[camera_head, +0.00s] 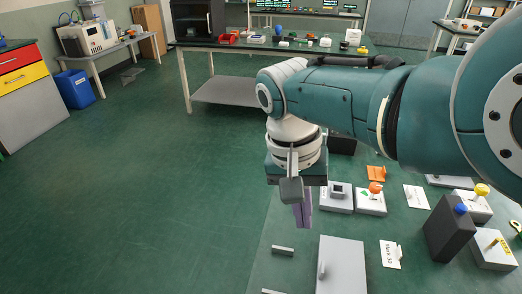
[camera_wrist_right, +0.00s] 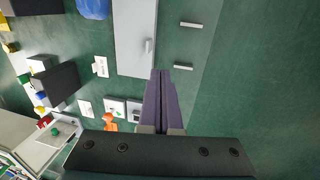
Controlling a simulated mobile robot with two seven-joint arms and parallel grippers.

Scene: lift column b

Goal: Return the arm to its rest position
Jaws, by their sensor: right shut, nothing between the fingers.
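My right arm reaches in from the right in the head view, with its gripper (camera_head: 303,215) pointing down near the left edge of the green table. The gripper's purple fingers are together and hold nothing. In the right wrist view the shut fingers (camera_wrist_right: 160,100) point toward a grey panel with a small handle (camera_wrist_right: 137,45). The same grey panel (camera_head: 342,270) lies below and right of the gripper in the head view. My left gripper is not in view.
The near green table (camera_head: 300,262) carries a dark box with a blue knob (camera_head: 449,230), a grey box with an orange knob (camera_head: 371,203) and labels. A blue bin (camera_head: 75,89) and a far bench (camera_head: 225,45) stand behind. The floor at left is clear.

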